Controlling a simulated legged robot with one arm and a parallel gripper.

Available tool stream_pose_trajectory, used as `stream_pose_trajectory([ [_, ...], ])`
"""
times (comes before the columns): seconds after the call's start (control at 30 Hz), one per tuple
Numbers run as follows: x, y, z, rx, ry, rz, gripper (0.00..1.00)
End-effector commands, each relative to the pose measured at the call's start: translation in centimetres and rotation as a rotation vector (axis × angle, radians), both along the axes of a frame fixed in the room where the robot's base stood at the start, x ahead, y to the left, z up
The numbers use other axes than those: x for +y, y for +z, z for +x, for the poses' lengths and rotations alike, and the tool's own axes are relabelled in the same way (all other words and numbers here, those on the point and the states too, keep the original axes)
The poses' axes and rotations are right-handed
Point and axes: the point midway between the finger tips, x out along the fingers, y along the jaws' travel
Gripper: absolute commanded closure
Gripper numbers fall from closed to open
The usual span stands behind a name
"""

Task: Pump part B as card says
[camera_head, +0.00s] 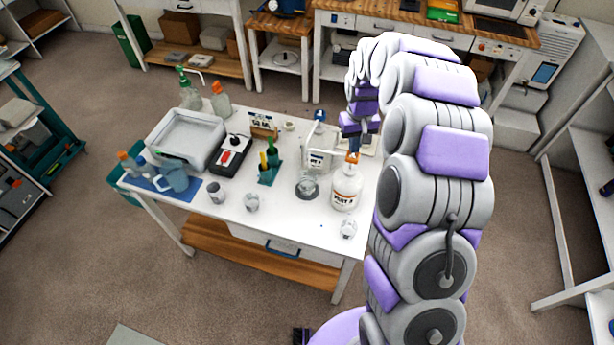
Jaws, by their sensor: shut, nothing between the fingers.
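A white bottle (345,190) with an orange pump head (352,158) stands upright near the right end of the white table. Its label reads "PART", with the letter after it too small to read surely. My gripper (353,147) is shut and empty, pointing down just above the pump head; I cannot tell whether it touches it.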

Motion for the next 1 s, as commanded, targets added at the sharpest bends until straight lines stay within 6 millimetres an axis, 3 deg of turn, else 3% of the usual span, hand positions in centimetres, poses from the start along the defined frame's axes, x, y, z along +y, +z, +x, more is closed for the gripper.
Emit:
stream_pose_trajectory([
  [1.0, 0.0, -1.9, 0.0, 0.001, 0.000, 0.000, 1.00],
])
